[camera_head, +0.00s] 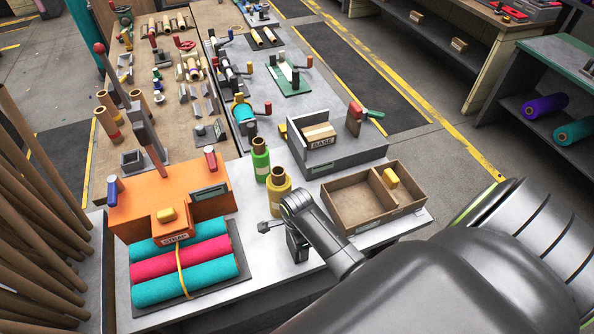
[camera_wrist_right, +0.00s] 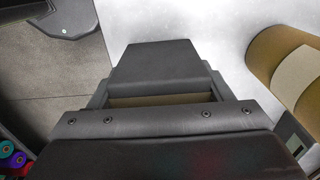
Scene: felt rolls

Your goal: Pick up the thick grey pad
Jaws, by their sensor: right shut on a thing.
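My right gripper (camera_head: 297,250) points down over the pale grey bench top, just in front of the yellow roll. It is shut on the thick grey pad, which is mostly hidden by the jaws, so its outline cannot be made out. In the right wrist view, the dark jaws (camera_wrist_right: 160,98) fill the middle, with a narrow brownish strip between them. The yellow roll (camera_head: 279,195) stands upright close by; it also shows at the right of the right wrist view (camera_wrist_right: 290,65). My left gripper is not in view.
An orange strap station (camera_head: 130,215) holds teal and pink rolls (camera_head: 180,263) at left. A green roll (camera_head: 260,160) stands behind the yellow one. A brown divided box (camera_head: 350,205) is at right. A grey tray (camera_head: 360,157) marked BASE lies behind. Bare bench lies left of the gripper.

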